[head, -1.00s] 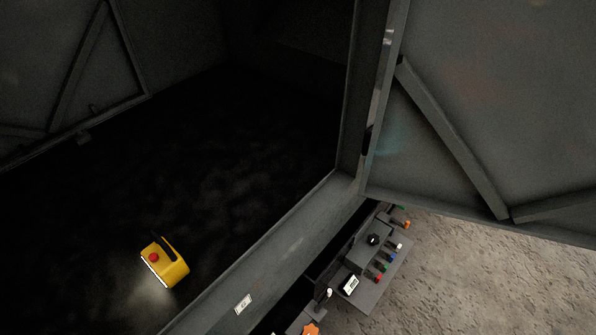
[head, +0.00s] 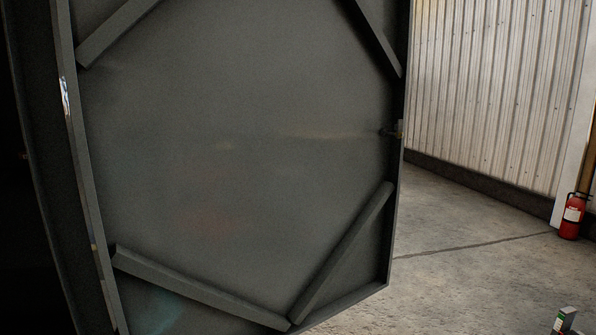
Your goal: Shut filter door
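A large dark grey metal door (head: 240,150) fills most of the head view and stands open. It is hinged along its left edge to the dark frame (head: 40,170). Diagonal braces run across its corners, and a small latch (head: 393,131) sits on its free right edge. The dark inside of the enclosure shows at the far left. I cannot tell from a label whether this is the filter door.
Concrete floor (head: 470,255) lies open to the right of the door. A corrugated metal wall (head: 490,90) stands behind it. A red fire extinguisher (head: 573,216) is at the right edge.

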